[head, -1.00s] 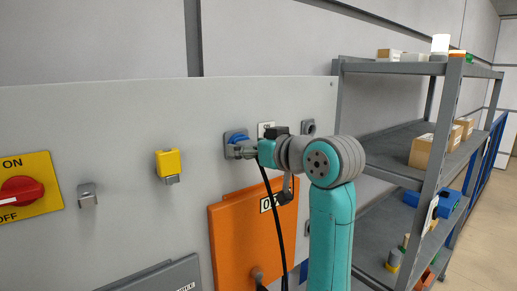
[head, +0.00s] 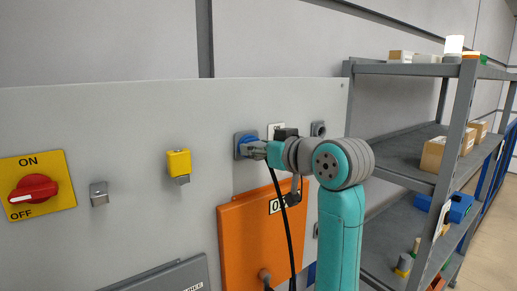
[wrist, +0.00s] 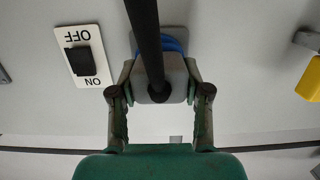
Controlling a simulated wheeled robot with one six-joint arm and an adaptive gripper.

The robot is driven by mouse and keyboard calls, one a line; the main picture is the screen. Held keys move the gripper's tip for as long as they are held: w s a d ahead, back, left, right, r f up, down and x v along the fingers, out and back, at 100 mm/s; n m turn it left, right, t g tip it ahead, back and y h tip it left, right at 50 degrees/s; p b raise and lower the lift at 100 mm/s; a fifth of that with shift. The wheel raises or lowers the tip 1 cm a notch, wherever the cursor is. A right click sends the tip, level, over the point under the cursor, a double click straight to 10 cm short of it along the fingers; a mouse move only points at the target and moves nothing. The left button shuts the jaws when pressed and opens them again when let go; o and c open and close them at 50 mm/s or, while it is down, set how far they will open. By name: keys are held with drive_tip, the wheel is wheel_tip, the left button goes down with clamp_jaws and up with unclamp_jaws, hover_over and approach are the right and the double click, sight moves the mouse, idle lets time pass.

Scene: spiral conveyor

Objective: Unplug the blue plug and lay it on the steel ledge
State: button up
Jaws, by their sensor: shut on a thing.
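The blue plug (head: 248,141) sits at a grey socket plate on the light grey panel in the head view. In the wrist view its grey rear body (wrist: 159,92) shows with a thick black cable, and a blue rim lies behind it against the plate. My gripper (head: 256,150) reaches in from the right. Its two fingers (wrist: 159,78) are shut on the plug from both sides. The fingers partly hide the plug in the head view. I cannot tell which surface is the steel ledge; a grey slab with lettering (head: 165,278) shows at the bottom edge.
A red rotary switch (head: 34,188) and a yellow plug (head: 178,162) are on the panel to the left. An orange door (head: 243,235) is below the gripper. A rocker switch (wrist: 82,58) is beside the plug. A grey shelf rack (head: 408,68) stands right.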

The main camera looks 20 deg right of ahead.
drive_tip(key=shift+s, duration=0.1)
drive_tip(key=shift+v, duration=1.2)
drive_tip(key=shift+f, duration=0.2)
drive_tip(key=shift+f+v, duration=0.15)
drive_tip(key=shift+v, duration=0.85)
drive_tip(key=shift+f+v, duration=0.15)
drive_tip(key=shift+v, duration=0.85)
drive_tip(key=shift+s, duration=0.15)
